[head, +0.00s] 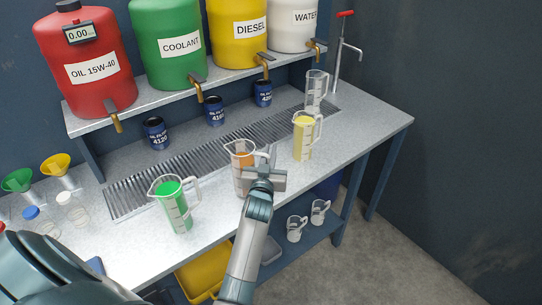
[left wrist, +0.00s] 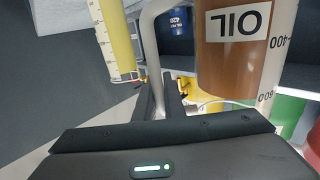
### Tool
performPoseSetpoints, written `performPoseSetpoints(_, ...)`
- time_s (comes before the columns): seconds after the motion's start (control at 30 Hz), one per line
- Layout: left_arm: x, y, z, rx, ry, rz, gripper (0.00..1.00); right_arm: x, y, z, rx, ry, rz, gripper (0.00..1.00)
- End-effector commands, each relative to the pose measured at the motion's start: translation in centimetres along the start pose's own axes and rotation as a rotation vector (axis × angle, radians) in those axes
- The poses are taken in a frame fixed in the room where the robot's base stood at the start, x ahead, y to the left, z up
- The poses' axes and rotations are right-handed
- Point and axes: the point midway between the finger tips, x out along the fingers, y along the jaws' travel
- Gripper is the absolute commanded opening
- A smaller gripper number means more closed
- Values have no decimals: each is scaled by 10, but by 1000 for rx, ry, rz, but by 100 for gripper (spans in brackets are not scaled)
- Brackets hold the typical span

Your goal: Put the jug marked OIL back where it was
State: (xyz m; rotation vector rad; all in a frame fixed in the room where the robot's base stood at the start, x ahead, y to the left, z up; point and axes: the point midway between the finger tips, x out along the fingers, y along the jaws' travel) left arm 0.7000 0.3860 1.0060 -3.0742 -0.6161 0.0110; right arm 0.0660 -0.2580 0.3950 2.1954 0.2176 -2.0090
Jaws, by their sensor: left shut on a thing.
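The jug marked OIL (head: 242,161) is clear with amber-brown liquid. In the head view it is upright at the front edge of the slotted grate, partly hidden by my gripper. My left gripper (head: 266,176) is at its right side, shut on its handle. In the left wrist view the jug (left wrist: 240,70) fills the upper right with its label upside down, and its handle (left wrist: 150,50) runs down between the fingers. I cannot tell whether the base touches the bench. My right gripper is not in view.
A green-filled jug (head: 176,207) stands left, and a yellow-filled jug (head: 303,136) stands right. A clear jug (head: 316,90) is behind on the grate (head: 150,185). Blue cans (head: 215,111) line the back under the shelf of coloured tanks. The bench's right end (head: 372,120) is clear.

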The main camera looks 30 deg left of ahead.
Motion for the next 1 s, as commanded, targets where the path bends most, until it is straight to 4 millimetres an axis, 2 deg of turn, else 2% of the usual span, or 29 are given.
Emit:
performPoseSetpoints(0.03, -2, 0, 4, 1, 5, 0, 0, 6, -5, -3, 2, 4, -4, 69)
performPoseSetpoints(0.2, -4, 0, 5, 1, 7, -1, 0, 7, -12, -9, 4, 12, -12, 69)
performPoseSetpoints(0.57, -4, 0, 8, 1, 6, -1, 0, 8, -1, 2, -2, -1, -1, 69)
performPoseSetpoints(0.6, -4, 0, 9, 0, 2, -1, 19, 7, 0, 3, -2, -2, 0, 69)
performPoseSetpoints(0.63, -4, 0, 9, 0, 2, -1, 26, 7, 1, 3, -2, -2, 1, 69)
performPoseSetpoints(1.0, -4, -1, 8, 0, 2, -1, 28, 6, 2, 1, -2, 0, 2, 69)
